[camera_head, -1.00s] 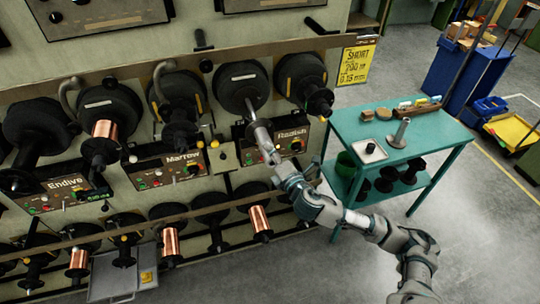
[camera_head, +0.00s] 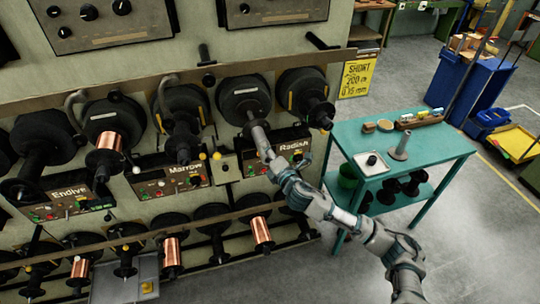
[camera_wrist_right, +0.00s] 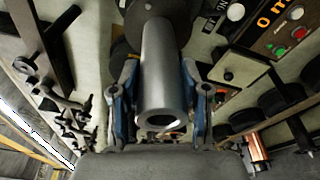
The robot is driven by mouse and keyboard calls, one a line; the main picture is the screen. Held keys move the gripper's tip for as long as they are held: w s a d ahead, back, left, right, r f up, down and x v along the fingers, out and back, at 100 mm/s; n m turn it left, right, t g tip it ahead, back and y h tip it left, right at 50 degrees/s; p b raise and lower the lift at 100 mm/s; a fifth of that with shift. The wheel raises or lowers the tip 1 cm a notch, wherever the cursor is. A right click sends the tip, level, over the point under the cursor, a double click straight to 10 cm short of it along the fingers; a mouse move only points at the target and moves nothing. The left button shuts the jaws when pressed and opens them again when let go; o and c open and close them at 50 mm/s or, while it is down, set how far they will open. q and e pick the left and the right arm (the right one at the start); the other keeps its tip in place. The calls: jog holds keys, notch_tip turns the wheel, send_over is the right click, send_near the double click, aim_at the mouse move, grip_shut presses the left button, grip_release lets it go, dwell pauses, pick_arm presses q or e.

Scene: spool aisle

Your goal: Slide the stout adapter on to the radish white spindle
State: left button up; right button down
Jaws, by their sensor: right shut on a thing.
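My right gripper (camera_head: 271,161) is shut on a grey hollow adapter (camera_head: 260,137) in front of the panel labelled Radish. In the right wrist view the adapter (camera_wrist_right: 160,70) is a smooth metal tube between the blue fingers, its open end facing the camera. Its far end points at the black hub (camera_head: 243,98) with the white mark, at the left of the Radish pair. The white-marked spindle is hidden behind or inside the adapter; I cannot tell how far the tube is around it. My left gripper is not in view.
The yellow-marked Radish hub (camera_head: 304,92) stands close on the right. Other hubs and copper spools line the machine. A teal cart (camera_head: 435,146) at the right holds a white tray (camera_head: 371,162) and a standing grey piece (camera_head: 401,140).

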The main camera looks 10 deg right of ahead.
aim_at(259, 132)
jog(key=shift+f+x, duration=0.2)
jog(key=shift+x, duration=0.95)
jog(key=shift+d+x, duration=0.25)
jog(key=shift+x, duration=1.05)
jog(key=shift+d+x, duration=0.25)
jog(key=shift+x, duration=1)
jog(key=shift+d+x, duration=0.3)
jog(key=shift+x, duration=1)
jog(key=shift+w+a, duration=0.1)
jog(key=shift+w, duration=0.05)
jog(key=shift+r+p, duration=0.1)
jog(key=shift+p, duration=0.45)
jog(key=shift+r+p, duration=0.2)
jog(key=shift+p, duration=0.15)
jog(key=shift+w, duration=0.15)
